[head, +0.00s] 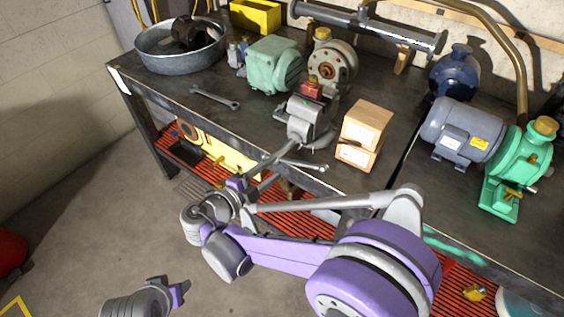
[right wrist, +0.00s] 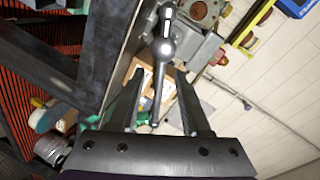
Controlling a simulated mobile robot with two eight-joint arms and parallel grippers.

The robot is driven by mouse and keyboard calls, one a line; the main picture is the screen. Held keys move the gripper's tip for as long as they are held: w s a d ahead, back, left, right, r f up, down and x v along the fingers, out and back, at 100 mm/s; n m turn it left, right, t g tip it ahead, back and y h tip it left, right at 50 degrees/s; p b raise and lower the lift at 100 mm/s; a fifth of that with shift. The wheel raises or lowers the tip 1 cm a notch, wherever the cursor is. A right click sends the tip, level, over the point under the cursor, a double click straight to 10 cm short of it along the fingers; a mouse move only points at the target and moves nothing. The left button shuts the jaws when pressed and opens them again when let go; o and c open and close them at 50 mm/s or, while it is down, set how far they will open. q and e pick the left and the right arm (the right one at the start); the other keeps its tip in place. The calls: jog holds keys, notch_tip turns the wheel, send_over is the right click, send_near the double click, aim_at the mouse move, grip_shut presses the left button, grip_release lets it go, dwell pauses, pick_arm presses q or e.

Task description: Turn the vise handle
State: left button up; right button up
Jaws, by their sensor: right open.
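The grey vise (head: 308,118) stands at the front edge of the dark workbench, with a red part on top. My right gripper (head: 284,157) reaches up to the handle from the lower left and is open. In the right wrist view the handle (right wrist: 158,92) runs lengthwise between the two spread fingers (right wrist: 158,72), with gaps visible beside it. Whether either finger touches it cannot be told. My left gripper (head: 177,291) is low at the bottom left, its fingers not clearly visible.
A blue-grey motor (head: 460,128) and a green pump (head: 518,165) stand further right. Open floor lies left.

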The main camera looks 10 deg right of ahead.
jog(key=v, duration=0.3)
jog(key=shift+s+a, duration=0.25)
jog(key=s+d+f+n+g+y, duration=0.4)
jog(key=s+d+n+y, duration=0.15)
jog(key=d+n, duration=0.6)
jog(key=s+f+n+y+p, duration=0.1)
jog(key=s+f+n+y, duration=0.1)
jog(key=s+n+y, duration=0.5)
jog(key=s+n, duration=0.5)
jog(key=shift+s+f+p, duration=0.15)
jog(key=shift+s+p, duration=0.15)
jog(key=shift+p, duration=0.05)
